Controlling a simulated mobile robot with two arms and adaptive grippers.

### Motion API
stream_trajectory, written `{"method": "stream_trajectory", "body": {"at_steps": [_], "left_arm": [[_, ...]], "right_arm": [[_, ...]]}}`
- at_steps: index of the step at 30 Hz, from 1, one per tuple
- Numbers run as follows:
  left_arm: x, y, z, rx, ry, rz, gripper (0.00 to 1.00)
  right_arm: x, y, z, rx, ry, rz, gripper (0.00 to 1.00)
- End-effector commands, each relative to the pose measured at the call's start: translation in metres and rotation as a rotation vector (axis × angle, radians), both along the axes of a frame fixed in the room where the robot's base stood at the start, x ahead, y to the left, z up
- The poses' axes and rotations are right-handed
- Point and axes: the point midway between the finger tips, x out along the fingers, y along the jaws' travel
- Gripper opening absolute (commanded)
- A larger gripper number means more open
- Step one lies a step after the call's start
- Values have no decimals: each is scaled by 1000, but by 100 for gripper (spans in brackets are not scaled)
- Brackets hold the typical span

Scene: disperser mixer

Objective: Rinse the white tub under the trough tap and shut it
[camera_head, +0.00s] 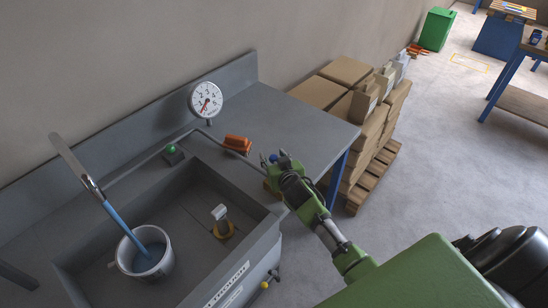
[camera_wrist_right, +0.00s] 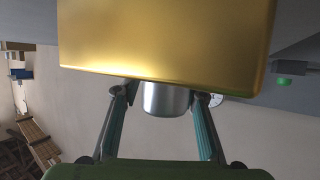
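The white tub (camera_head: 145,252) stands upright in the grey trough (camera_head: 190,262), under the long silver tap (camera_head: 78,168). A blue stream (camera_head: 114,214) runs from the tap into the tub, and bluish water shows inside it. My left gripper is out of view.
A dial gauge (camera_head: 206,99), a green button (camera_head: 171,149) and an orange item (camera_head: 237,143) are on the grey bench. Boxes (camera_head: 345,71) on a pallet stand beyond; open floor lies right.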

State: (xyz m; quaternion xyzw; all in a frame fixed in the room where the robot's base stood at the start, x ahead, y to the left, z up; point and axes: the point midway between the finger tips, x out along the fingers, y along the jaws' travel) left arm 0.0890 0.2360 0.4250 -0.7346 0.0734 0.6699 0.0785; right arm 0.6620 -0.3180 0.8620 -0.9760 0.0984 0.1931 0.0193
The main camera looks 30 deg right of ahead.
Motion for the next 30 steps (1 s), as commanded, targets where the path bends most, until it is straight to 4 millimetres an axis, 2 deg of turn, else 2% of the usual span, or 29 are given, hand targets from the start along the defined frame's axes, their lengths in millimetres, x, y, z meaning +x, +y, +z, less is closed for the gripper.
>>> {"method": "stream_trajectory", "body": {"at_steps": [4,8,21,25,30], "left_arm": [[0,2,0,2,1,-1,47],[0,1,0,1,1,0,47],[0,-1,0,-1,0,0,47],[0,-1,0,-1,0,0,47],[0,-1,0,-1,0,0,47]], "right_arm": [[-6,2,1,0,1,0,38],[-21,5,7,1,1,1,38],[-93,19,38,1,2,0,38],[-104,21,43,1,1,0,38],[-108,22,45,0,0,0,38]]}}
